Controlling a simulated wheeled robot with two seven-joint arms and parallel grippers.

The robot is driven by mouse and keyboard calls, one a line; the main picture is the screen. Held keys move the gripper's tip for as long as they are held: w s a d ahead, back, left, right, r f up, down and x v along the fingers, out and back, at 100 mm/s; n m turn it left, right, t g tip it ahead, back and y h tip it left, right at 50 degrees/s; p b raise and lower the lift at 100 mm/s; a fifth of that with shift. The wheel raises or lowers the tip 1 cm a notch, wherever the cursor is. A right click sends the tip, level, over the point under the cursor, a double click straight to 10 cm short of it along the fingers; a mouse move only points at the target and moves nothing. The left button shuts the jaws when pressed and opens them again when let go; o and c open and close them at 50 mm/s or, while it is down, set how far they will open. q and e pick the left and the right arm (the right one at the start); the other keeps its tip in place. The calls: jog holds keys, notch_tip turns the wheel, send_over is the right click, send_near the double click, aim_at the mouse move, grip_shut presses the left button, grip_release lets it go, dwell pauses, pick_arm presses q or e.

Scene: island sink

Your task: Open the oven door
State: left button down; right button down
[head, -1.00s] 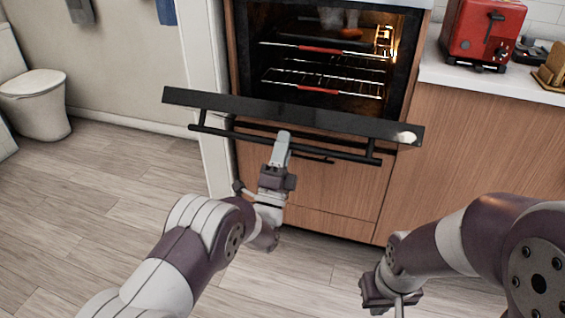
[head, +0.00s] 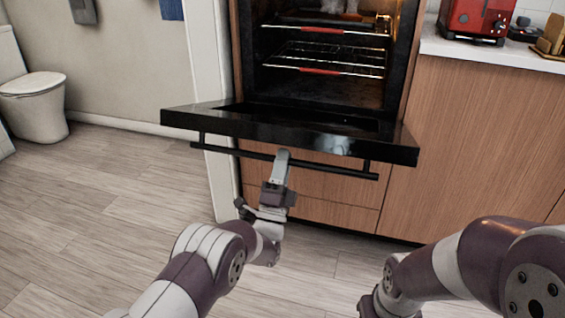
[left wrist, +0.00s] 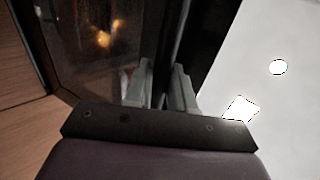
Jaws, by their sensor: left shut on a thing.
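The black oven door (head: 300,130) is swung down and outward, close to level, with its inner face partly showing. Its dark bar handle (head: 330,169) runs along the front. My left gripper (head: 282,158) is shut on the handle near its middle. In the left wrist view the fingers (left wrist: 160,90) meet the dark bar, beside the door's glass (left wrist: 100,45). The oven cavity (head: 325,70) is lit and open, with wire racks (head: 330,58) that have red front strips. My right gripper is out of view; only its arm shows at the lower right.
Wooden drawer fronts (head: 320,190) lie below the door. A wooden cabinet (head: 480,140) with a white counter (head: 490,50) and a red toaster (head: 475,17) stands to the right. A toilet (head: 35,100) is at far left. The wooden floor (head: 110,200) at left is clear.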

pick_arm(q)
jog(key=c, duration=1.1)
grip_release()
jog(key=shift+w+f, duration=0.1)
jog(key=shift+d, duration=0.1)
